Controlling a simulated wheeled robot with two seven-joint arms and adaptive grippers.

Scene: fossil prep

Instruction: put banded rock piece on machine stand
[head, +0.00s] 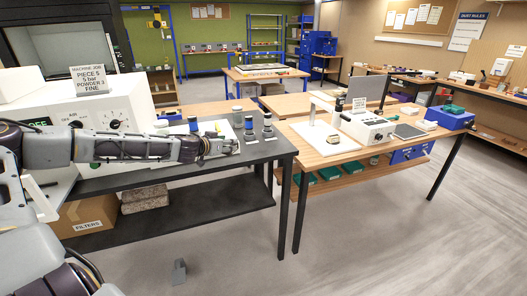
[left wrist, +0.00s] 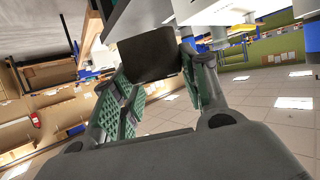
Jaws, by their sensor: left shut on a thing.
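My left gripper (head: 222,146) reaches in from the left over the dark bench, near its right end. In the left wrist view, its green-padded fingers (left wrist: 157,68) are shut on a dark brown, flat-faced piece (left wrist: 147,48). No bands show on its visible face, so I cannot tell for sure that it is the banded rock piece. In the head view the held piece is not clear. The white machine (head: 128,100), with a dial and a job sign (head: 90,80), stands at the left. I cannot make out its stand. My right gripper is not in view.
Several dark-blue-capped jars (head: 249,130) stand on the dark bench (head: 262,151), close to the left gripper. A wooden table (head: 300,128) to the right carries a white instrument (head: 365,127) and a blue bin (head: 450,117). Open floor (head: 370,240) lies in front.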

